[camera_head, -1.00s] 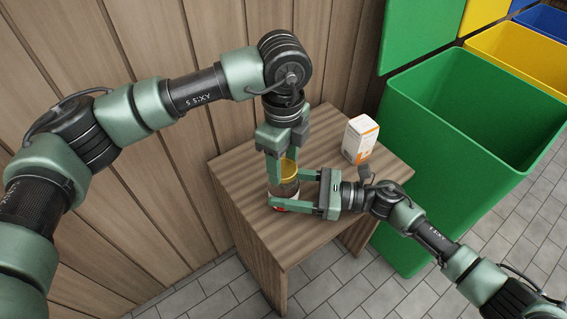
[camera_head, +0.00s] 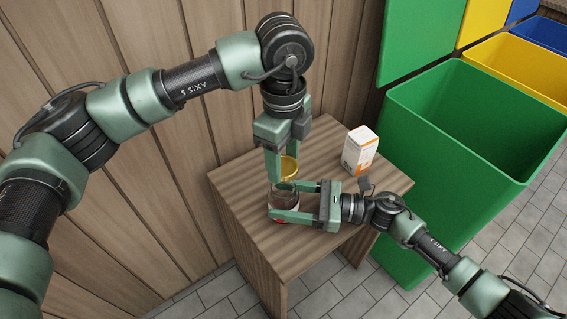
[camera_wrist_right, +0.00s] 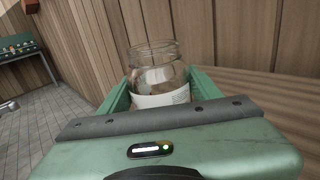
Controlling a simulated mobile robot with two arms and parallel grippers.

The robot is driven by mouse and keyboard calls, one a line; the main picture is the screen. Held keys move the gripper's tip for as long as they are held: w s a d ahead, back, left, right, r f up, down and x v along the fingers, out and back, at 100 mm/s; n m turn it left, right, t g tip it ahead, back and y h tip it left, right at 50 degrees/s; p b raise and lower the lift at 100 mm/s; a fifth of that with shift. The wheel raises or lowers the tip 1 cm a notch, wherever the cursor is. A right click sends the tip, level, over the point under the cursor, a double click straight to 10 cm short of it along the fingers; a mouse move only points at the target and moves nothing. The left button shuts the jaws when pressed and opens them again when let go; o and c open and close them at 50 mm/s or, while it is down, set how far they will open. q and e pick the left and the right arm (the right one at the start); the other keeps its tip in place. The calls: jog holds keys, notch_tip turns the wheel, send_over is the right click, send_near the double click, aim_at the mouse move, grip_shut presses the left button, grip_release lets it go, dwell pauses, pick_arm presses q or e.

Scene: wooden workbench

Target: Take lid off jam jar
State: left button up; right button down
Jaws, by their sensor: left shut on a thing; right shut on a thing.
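In the right wrist view the jar (camera_wrist_right: 158,80) shows a bare, threaded, open mouth between my right fingers. The yellow-gold lid (camera_head: 289,168) is held by my left gripper (camera_head: 284,160), which is shut on it from above. The lid is apart from the jar, a little above its mouth and tilted.
A white and orange box (camera_head: 359,150) stands on the bench at the back right. A green bin (camera_head: 470,120) stands right of the bench, with yellow and blue ones behind. A wooden wall (camera_head: 150,150) rises at the left. The bench front is clear.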

jog(key=shift+c, duration=1.2)
grip_release()
